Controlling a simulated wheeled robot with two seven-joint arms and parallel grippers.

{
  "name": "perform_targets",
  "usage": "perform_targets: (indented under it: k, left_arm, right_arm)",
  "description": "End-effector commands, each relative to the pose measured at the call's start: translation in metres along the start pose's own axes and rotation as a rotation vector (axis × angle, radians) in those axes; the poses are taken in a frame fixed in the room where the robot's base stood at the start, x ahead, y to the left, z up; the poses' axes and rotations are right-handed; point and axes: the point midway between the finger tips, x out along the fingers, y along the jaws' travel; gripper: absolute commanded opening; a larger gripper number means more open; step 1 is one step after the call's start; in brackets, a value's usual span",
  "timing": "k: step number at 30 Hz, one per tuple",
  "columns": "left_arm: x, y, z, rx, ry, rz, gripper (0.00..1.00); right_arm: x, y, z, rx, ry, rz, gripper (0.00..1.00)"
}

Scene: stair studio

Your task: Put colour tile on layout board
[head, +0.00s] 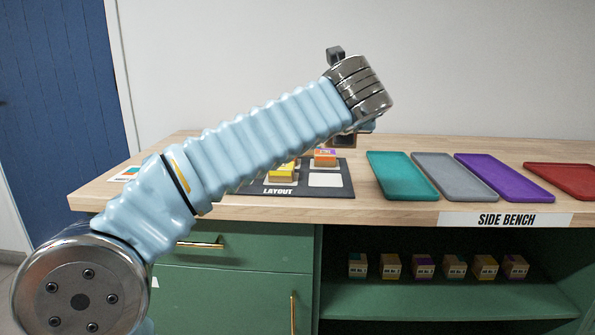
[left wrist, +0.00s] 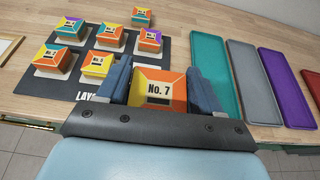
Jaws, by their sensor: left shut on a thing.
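My left gripper (left wrist: 158,70) is shut on a colour tile (left wrist: 157,92), a block with orange and yellow sides and a "No. 7" label. The dark layout board (left wrist: 88,71) lies to its left and below it in the left wrist view, with several coloured tiles on its white squares. In the head view the layout board (head: 343,191) shows a bare white square (head: 325,180) at its front right. My left arm hides much of the board there, and the held tile is mostly hidden. My right gripper is in neither view.
Teal (head: 402,175), grey (head: 439,176), purple (head: 503,177) and red (head: 567,179) trays lie empty to the right on the wooden bench (head: 395,209). Another tile (left wrist: 142,17) stands beyond the board. Several labelled blocks (head: 423,266) sit on the shelf below.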

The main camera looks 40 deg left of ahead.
Motion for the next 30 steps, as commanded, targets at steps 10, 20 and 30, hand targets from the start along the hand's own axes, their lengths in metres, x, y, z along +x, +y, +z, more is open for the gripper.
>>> perform_targets:
  k: [10, 20, 30]
  left_arm:
    - [0.100, 0.015, -0.018, 0.001, 0.003, 0.004, 0.34]
    - [0.129, 0.018, -0.032, 0.000, 0.001, 0.002, 0.34]
    - [0.155, 0.020, -0.068, 0.000, -0.001, 0.000, 0.34]
  right_arm:
    - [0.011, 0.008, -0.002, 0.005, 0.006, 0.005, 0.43]
    - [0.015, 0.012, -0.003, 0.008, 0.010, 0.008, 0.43]
    - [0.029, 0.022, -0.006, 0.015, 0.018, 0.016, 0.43]
